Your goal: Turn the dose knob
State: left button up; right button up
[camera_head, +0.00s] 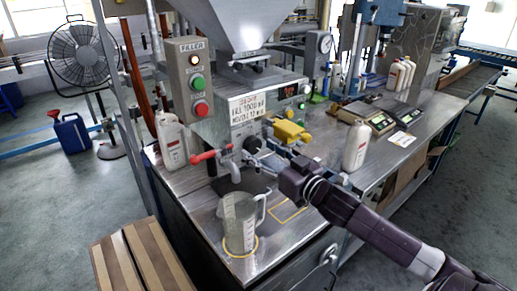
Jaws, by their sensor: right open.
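The filler machine has a white sign (247,107) on its front that reads about a 1000 ml fill. Below the sign is a dark round knob (252,144), which looks like the dose knob. My right gripper (262,159) reaches in from the right with its fingers at the front of the machine, close to this knob. Its jaws are open, but the fingers partly cover the knob's lower side, and I cannot tell whether they touch it. My left gripper is not in view.
A yellow part (291,131) juts out just above my right wrist. A control box (190,80) with buttons is at the left.

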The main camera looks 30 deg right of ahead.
jog(key=shift+w, duration=0.7)
jog(key=shift+c, duration=0.6)
jog(key=c, duration=1)
